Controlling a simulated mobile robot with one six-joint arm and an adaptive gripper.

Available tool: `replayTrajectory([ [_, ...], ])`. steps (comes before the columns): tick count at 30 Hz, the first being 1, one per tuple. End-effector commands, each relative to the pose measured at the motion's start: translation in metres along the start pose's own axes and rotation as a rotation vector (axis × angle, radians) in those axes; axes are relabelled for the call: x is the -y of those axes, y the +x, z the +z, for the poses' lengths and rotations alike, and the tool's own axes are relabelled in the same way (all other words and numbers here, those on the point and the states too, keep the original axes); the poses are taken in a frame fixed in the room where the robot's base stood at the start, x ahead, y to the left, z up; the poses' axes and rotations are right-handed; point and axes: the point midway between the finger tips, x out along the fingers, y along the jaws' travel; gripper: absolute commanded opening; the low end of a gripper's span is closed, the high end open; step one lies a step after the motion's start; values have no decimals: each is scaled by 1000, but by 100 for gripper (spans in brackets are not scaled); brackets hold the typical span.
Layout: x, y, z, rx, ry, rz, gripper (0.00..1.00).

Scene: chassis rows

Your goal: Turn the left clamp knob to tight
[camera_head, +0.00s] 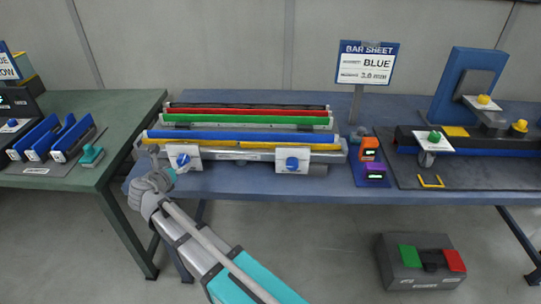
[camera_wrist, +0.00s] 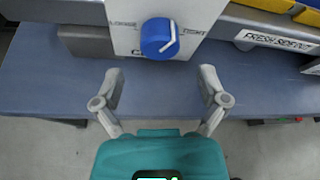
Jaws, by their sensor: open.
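The left clamp knob (camera_head: 183,160) is a round blue knob with a white mark, on a white plate at the front of the bar rack. In the wrist view the knob (camera_wrist: 158,38) is at top centre, with LOOSE printed left of it and another word, hard to read, on its right. The white mark lies on the right side of its face. My gripper (camera_wrist: 162,84) is open and empty, its fingers apart, just short of the knob and not touching it. In the head view my gripper (camera_head: 168,174) is just left of and below the knob.
A second blue knob (camera_head: 292,163) is on another white plate to the right. Coloured bars (camera_head: 240,135) lie along the rack. Orange and purple blocks (camera_head: 370,150) stand right of it. A green table (camera_head: 105,105) adjoins on the left. A grey toolbox (camera_head: 420,262) is on the floor.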

Motion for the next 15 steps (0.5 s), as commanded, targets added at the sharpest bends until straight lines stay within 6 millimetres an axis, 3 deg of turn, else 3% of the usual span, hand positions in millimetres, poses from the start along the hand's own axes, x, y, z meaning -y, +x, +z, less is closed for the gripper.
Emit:
replayTrajectory([
  [15,1,-72,1,0,2,3,93],
])
